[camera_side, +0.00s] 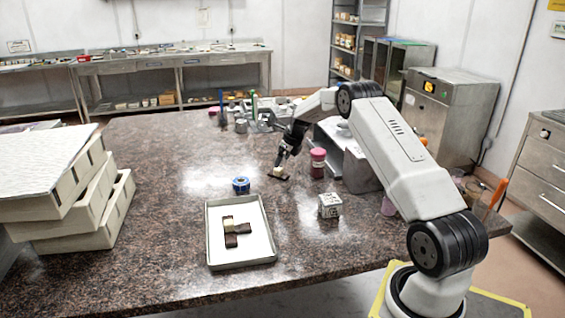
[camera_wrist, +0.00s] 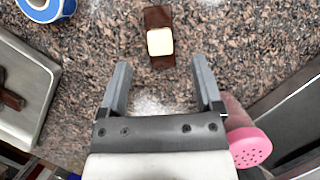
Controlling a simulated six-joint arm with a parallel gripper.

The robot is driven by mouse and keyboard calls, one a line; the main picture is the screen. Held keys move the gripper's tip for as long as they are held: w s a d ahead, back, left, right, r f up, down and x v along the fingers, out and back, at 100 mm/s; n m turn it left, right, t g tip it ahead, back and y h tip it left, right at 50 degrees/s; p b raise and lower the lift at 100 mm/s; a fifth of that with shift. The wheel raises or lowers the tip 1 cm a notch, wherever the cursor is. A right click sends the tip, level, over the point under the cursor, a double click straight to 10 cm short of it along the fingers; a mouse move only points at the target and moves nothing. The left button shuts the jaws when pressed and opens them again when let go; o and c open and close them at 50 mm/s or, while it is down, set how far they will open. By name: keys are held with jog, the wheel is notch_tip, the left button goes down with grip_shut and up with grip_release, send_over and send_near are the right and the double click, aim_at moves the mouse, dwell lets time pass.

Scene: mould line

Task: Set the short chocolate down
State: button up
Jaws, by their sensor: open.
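A small cream chocolate (camera_wrist: 160,42) lies on top of a longer dark brown chocolate bar (camera_wrist: 158,17) on the stone counter. The dark bar also shows in the side view (camera_side: 283,178), just below my gripper (camera_side: 281,161). In the wrist view my gripper (camera_wrist: 159,63) is open, its two fingers apart, with the cream piece a little beyond the tips and between their lines. Nothing is held. I cannot tell for sure which piece is the short chocolate.
A shallow metal tray (camera_side: 262,257) holds brown and cream chocolates. A blue tape roll (camera_side: 241,185), a pink-lidded shaker (camera_side: 318,160) and a white patterned cube (camera_side: 329,205) stand nearby. White moulds (camera_side: 70,195) are stacked at left. Counter between tray and gripper is mostly clear.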

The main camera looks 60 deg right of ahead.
jog(key=v, duration=0.6)
jog(key=shift+r, duration=0.15)
jog(key=shift+s+a, duration=0.1)
jog(key=shift+s, duration=0.05)
dwell(0.3)
jog(key=s+a+r+n+g, duration=0.1)
jog(key=s+a+n, duration=0.1)
jog(key=a+n, duration=0.85)
jog(key=s+a+n, duration=0.2)
jog(key=a+n, duration=0.5)
jog(key=a, duration=0.6)
jog(key=s+a+f+n, duration=0.2)
jog(key=s+a+n, duration=1.3)
jog(key=s+n, duration=0.2)
jog(key=shift+s+a+n+g, duration=0.3)
jog(key=shift+a+n+g, duration=0.1)
jog(key=shift+n, duration=0.35)
